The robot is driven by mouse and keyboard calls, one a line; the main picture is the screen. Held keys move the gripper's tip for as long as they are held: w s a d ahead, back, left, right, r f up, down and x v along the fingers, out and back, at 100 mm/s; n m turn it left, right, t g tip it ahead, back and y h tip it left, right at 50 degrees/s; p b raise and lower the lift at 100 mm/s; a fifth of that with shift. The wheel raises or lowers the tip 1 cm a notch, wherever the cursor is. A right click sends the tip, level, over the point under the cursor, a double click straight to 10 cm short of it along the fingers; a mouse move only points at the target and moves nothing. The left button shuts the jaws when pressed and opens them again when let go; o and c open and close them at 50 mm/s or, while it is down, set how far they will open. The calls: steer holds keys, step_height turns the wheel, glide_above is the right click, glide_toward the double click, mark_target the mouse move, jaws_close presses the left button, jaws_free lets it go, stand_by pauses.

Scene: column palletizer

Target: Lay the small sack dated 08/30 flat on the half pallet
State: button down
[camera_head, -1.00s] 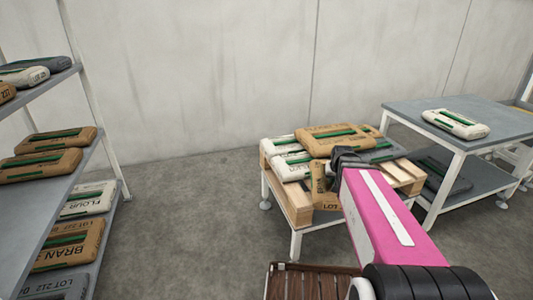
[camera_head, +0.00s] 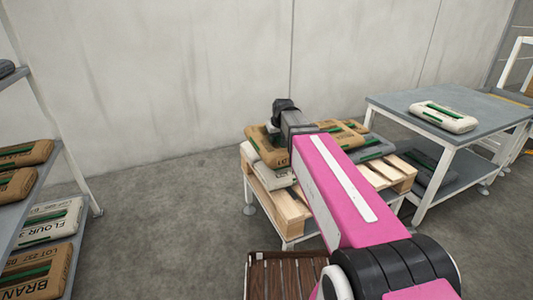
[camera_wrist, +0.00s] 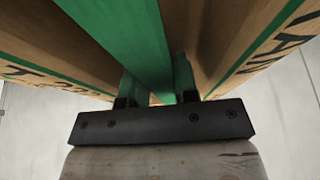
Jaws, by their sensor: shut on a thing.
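My gripper (camera_wrist: 157,98) is shut on the green band of a brown sack (camera_wrist: 215,30), which fills the upper part of the wrist view. Parts of its print show there, but no date is readable. In the head view my gripper (camera_head: 285,124) is at the left end of the half pallet (camera_head: 283,208), with the brown sack (camera_head: 262,138) by it. The sack is over a white sack (camera_head: 268,155) on the pallet; I cannot tell whether they touch. My pink arm hides the pallet's middle.
Another brown sack (camera_head: 347,131) and a grey sack (camera_head: 375,149) lie on the pallet's right part. A table (camera_head: 390,101) at right bears a white sack (camera_head: 442,117). A shelf with several sacks stands at left. Open floor lies between shelf and pallet.

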steer(key=shift+w+a+r, duration=0.35)
steer(key=shift+w+a, duration=0.05)
steer(key=shift+w, duration=0.2)
steer(key=shift+w+a+f, duration=0.1)
steer(key=shift+w, duration=0.2)
steer(key=w+f, duration=0.2)
steer(key=w, duration=0.1)
steer(key=w+a+f, duration=0.1)
steer(key=w+f, duration=0.1)
steer(key=w, duration=0.2)
steer(key=w+a+f, duration=0.1)
steer(key=w+f, duration=0.1)
steer(key=w, duration=0.1)
steer(key=shift+w+a+f, duration=0.25)
steer(key=shift+w+f, duration=0.05)
steer(key=shift+f, duration=2.05)
steer(key=shift+f, duration=0.55)
steer(key=c, duration=0.9)
jaws_free()
steer(key=shift+f, duration=0.1)
